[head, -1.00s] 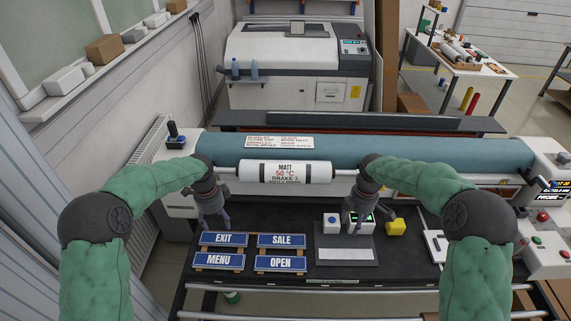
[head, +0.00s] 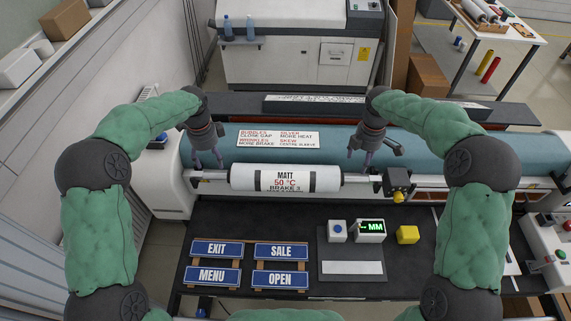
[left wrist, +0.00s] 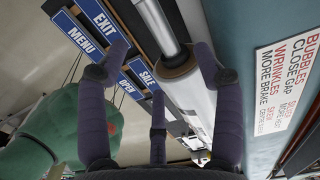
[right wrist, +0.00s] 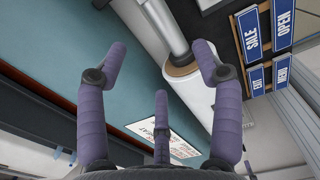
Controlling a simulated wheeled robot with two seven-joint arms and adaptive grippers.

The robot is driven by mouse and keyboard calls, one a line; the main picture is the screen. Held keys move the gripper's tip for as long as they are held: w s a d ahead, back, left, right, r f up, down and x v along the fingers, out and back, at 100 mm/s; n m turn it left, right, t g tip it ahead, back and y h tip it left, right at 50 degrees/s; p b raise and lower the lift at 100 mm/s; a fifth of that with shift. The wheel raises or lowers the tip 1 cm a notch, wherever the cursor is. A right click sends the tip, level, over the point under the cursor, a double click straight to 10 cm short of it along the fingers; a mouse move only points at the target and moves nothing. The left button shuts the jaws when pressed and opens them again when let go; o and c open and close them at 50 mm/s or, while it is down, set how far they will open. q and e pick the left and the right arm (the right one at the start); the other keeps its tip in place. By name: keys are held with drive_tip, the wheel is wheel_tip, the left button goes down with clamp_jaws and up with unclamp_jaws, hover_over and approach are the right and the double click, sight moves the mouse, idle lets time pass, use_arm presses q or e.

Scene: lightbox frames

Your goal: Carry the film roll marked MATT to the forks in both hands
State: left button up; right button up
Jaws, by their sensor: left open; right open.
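The white film roll marked MATT (head: 285,178) lies level on a metal shaft in front of the teal roller. Its core end and shaft also show in the left wrist view (left wrist: 185,75) and in the right wrist view (right wrist: 188,80). My left gripper (head: 207,163) is open and empty, pointing down over the shaft's left end. My right gripper (head: 361,160) is open and empty over the right end. Neither visibly touches the roll. A dark bracket with a yellow knob (head: 398,184) stands right of the shaft; I cannot tell whether it is a fork.
The teal roller (head: 440,150) runs close behind, bearing a notice plate (head: 278,139). On the black table in front lie blue signs (head: 217,249), a small box showing MM (head: 370,231) and a yellow block (head: 408,234). A control panel (head: 550,245) stands at right.

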sight(216, 175)
use_arm(q)
drive_tip(key=shift+s+r, duration=0.2)
drive_tip(key=shift+s, duration=0.2)
use_arm(e)
drive_tip(key=shift+s+r, duration=0.2)
drive_tip(key=shift+s, duration=0.2)
use_arm(q)
drive_tip(key=shift+w+f, duration=0.15)
drive_tip(key=shift+f, duration=0.15)
use_arm(e)
drive_tip(key=shift+w+f, duration=0.2)
drive_tip(key=shift+f, duration=0.1)
use_arm(q)
wheel_tip(216, 175, down, 10)
drive_tip(key=shift+f, duration=0.2)
use_arm(e)
wheel_tip(216, 175, down, 10)
drive_tip(key=shift+f, duration=0.2)
drive_tip(key=shift+s, duration=0.1)
use_arm(q)
clamp_jaws()
use_arm(e)
clamp_jaws()
use_arm(q)
drive_tip(key=shift+r, duration=0.1)
use_arm(e)
drive_tip(key=shift+r, duration=0.1)
